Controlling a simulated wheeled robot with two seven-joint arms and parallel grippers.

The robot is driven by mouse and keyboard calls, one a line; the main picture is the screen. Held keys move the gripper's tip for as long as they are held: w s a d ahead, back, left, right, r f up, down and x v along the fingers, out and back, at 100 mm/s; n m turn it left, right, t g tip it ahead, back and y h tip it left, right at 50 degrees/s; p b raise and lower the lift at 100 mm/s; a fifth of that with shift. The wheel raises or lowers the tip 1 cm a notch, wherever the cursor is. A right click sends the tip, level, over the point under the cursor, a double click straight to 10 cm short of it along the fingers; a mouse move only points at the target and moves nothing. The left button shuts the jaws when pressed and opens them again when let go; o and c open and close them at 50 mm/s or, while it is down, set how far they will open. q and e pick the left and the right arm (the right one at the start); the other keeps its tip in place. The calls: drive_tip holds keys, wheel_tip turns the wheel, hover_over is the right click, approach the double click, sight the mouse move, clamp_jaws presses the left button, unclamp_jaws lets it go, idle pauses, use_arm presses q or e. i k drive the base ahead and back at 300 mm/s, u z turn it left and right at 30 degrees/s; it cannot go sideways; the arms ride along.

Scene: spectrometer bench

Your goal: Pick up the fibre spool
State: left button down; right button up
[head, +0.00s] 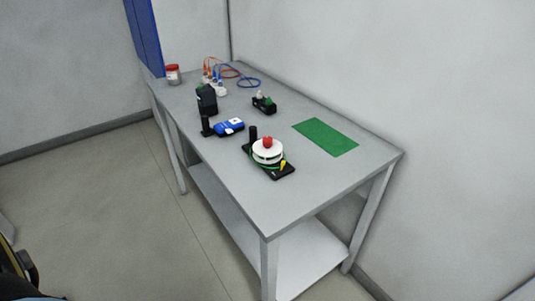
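The fibre spool (265,156) is white, with a red knob on top and a green fibre around its lower part. It sits on a black base plate (287,173) near the front of the grey table. A short yellow piece shows at its right side, and a black post (253,133) stands just behind it. Neither of my grippers can be made out in the head view.
A blue device (229,127) and a black box (206,98) stand left of the spool. A green mat (325,137) lies to the right. A black holder (264,104), orange and blue cables (248,82) and a red-lidded jar (173,75) are farther back. The table's front end (285,212) is clear.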

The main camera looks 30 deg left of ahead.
sight(273, 167)
drive_tip(key=z, duration=1)
drive_tip(key=i, duration=1.45)
drive_tip(key=u, duration=3.1)
drive_tip(key=i, duration=0.45)
drive_tip(key=u, duration=0.05)
drive_tip(key=k, duration=0.25)
